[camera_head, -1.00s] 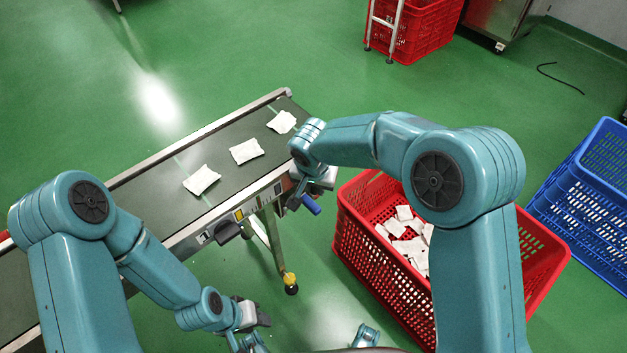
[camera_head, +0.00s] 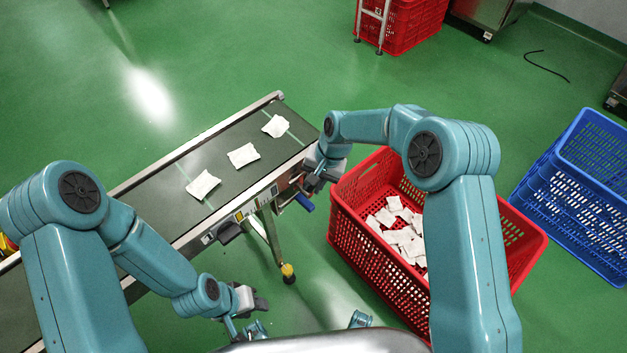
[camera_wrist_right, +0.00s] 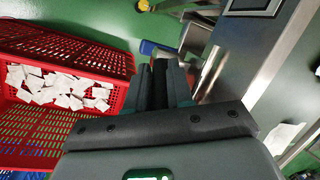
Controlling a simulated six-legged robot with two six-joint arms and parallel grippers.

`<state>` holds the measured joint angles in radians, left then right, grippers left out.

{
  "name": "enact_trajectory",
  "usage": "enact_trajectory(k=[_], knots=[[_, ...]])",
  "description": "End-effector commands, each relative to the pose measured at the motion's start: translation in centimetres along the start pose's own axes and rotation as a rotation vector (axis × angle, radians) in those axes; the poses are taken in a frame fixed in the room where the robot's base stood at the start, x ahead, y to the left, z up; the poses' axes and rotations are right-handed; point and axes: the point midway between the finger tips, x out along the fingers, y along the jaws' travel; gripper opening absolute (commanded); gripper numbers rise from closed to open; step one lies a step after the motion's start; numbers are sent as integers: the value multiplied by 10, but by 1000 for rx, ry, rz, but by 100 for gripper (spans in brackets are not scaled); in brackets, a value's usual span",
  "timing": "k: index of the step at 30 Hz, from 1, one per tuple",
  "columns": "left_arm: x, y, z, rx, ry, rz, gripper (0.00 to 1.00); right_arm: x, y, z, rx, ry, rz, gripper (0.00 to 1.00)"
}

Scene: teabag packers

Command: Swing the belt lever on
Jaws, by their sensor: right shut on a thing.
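The belt lever's blue handle (camera_head: 305,202) sticks out from the near side of the conveyor, by its right end. It also shows, partly hidden, just past the fingertips in the right wrist view (camera_wrist_right: 147,47). My right gripper (camera_head: 312,184) is at the lever and shut on it; its dark fingers (camera_wrist_right: 160,72) are close together and hide the exact grip. My left gripper (camera_head: 256,303) hangs low in front of the conveyor, away from the lever; its opening is unclear. Three white teabags (camera_head: 243,155) lie on the dark belt (camera_head: 225,168).
A red crate (camera_head: 352,231) holding several white teabags stands close to the right of the conveyor's end. Blue crates (camera_head: 567,222) are farther right. A small control panel (camera_head: 262,203) is on the conveyor's near side. Green floor is open behind the belt.

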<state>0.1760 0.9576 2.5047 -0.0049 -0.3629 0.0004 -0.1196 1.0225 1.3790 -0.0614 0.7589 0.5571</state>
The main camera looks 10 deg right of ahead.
Motion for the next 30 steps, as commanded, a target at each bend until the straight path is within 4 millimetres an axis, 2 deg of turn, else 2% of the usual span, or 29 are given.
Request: enact_trajectory(k=[7,8,10,19,22,26,30], knots=[[0,0,0,0,0,0,43,2,0,1,-2,-3,2,0],[0,0,0,0,0,0,43,2,0,1,-2,-3,3,24],[0,0,0,0,0,0,43,2,0,1,-2,-3,3,46],[0,0,0,0,0,0,43,0,0,0,-1,-1,2,46],[-2,1,0,0,0,0,43,-9,0,0,-1,1,1,46],[-6,2,0,0,0,0,43,-34,-1,0,-1,3,0,46],[-11,4,0,0,0,0,43,-73,-1,0,0,3,-1,46]])
